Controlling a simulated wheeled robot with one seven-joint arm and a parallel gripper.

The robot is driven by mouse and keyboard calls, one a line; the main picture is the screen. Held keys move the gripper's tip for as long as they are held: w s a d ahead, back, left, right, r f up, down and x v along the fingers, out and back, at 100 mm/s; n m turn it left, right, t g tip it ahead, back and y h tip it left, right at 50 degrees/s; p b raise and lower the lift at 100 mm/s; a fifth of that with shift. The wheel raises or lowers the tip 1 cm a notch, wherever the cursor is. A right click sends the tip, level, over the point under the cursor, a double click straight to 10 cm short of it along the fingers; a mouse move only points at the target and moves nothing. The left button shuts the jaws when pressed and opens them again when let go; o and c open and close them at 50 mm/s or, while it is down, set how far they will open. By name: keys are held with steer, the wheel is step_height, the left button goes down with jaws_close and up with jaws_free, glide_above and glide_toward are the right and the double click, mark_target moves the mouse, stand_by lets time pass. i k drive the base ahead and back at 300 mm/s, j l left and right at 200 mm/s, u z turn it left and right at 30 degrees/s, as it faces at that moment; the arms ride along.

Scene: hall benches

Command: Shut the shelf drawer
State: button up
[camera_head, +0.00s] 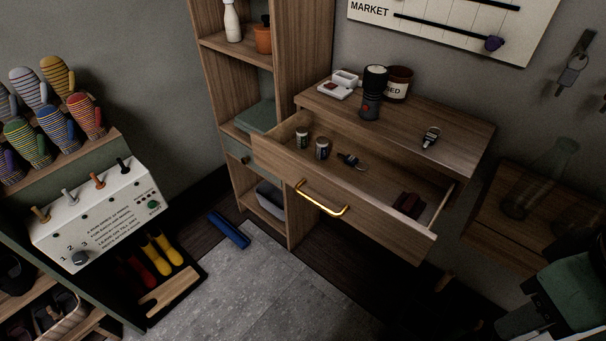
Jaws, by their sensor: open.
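The shelf drawer (350,212) is pulled well out of the wooden wall unit (463,147). Its front has a brass bar handle (322,198). Inside lie two small jars (322,149), a dark key fob (351,161) and a dark red-brown block (408,204). My gripper (460,304) seems to be the dark shape at the lower right, below and in front of the drawer's right end. It is open, apart from the handle, and its fingers are hard to make out in the shadow.
A black flashlight (372,94), a brown jar (397,84), a white tray (340,84) and a watch-like item (430,138) stand on the unit's top. A tall shelf (303,150) adjoins its left side. A blue roll (229,230) lies on the floor. Grey floor is clear before the drawer.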

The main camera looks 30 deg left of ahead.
mark_target(365, 199)
steer(key=u, duration=1.1)
steer(key=i+j+u, duration=0.2)
steer(key=i+j, duration=0.2)
steer(key=i, duration=0.2)
